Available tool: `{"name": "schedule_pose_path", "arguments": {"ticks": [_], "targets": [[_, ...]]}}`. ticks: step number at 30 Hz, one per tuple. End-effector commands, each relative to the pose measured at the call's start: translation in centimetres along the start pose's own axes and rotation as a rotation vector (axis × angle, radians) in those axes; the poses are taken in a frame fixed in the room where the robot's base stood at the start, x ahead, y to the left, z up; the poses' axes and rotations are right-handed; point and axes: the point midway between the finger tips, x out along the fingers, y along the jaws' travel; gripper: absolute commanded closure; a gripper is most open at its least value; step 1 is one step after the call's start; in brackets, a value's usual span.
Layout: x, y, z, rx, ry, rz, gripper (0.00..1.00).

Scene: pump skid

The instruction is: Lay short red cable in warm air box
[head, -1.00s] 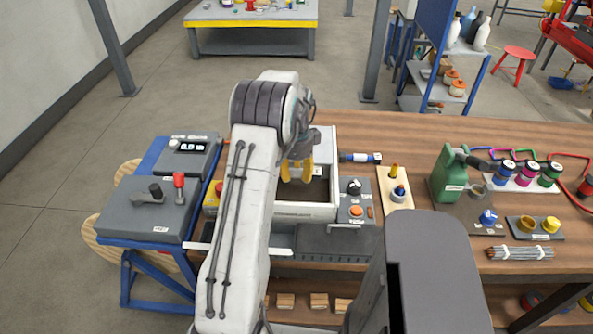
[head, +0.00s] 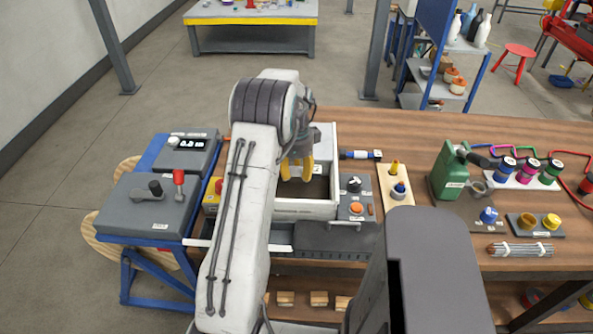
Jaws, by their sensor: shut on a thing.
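The white open-topped box (head: 305,208), which I take for the warm air box, stands on the wooden bench at the centre. Its dark inside shows, and a grey panel with a knob and an orange button is at its right. My gripper (head: 297,170) has yellow fingers and hangs over the box opening, pointing down. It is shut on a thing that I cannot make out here. I cannot make out a short red cable at the fingers or in the box. My arm hides the box's left side.
A grey device (head: 146,208) with a red-knobbed lever stands left on a blue stand. Right of the box are a wooden block (head: 396,190), a green can (head: 447,175), coloured spools (head: 527,172) and a rod bundle (head: 520,250). Bare bench lies behind the box.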

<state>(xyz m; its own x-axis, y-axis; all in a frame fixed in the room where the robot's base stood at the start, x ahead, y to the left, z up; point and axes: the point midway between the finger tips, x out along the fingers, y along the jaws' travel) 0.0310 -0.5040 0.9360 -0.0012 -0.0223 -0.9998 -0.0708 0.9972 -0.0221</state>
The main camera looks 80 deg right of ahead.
Motion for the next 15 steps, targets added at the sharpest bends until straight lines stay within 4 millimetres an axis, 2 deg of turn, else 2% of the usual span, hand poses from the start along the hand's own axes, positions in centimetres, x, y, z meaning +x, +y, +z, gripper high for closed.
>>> {"name": "schedule_pose_path", "arguments": {"ticks": [15], "targets": [[1.5,0.0,0.0,0.0,0.0,0.0,0.85]]}}
